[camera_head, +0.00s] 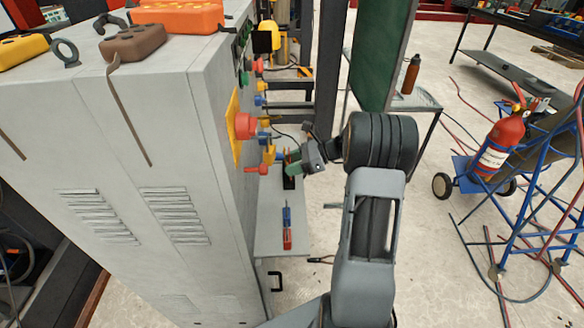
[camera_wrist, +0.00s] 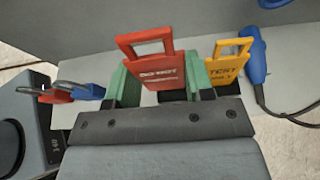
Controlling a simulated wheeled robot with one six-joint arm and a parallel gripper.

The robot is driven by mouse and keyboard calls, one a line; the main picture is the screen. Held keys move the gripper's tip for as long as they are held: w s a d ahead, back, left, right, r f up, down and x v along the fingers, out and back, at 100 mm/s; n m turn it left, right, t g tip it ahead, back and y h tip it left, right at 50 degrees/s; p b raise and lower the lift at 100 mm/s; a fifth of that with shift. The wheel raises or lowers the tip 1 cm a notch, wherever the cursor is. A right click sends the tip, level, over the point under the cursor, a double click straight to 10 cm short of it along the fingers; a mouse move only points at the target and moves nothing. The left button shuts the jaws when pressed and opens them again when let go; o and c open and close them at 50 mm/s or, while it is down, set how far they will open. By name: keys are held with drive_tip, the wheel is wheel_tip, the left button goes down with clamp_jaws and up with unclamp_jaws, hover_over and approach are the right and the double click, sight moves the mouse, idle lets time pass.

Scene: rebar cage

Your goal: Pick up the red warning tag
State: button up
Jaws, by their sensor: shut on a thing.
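The red warning tag (camera_wrist: 152,68) has an open handle loop at its top and pale lettering that starts "DO NOT". It stands between the green finger pads of my gripper (camera_wrist: 158,82) in the wrist view. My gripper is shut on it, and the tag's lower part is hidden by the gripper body. In the head view, my gripper (camera_head: 292,162) is over the narrow grey shelf beside the cabinet's control panel. The tag cannot be made out clearly there.
A yellow "TEST" tag (camera_wrist: 230,62) is close to the right finger, with a blue tool (camera_wrist: 257,58) beyond it.

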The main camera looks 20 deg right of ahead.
drive_tip(key=s+a+r+p, duration=0.1)
drive_tip(key=s+a+r, duration=0.4)
drive_tip(key=s+r, duration=0.3)
drive_tip(key=shift+s+a+r+p, duration=0.15)
drive_tip(key=shift+s+r+p, duration=0.2)
drive_tip(key=shift+s, duration=1.5)
drive_tip(key=shift+f, duration=0.1)
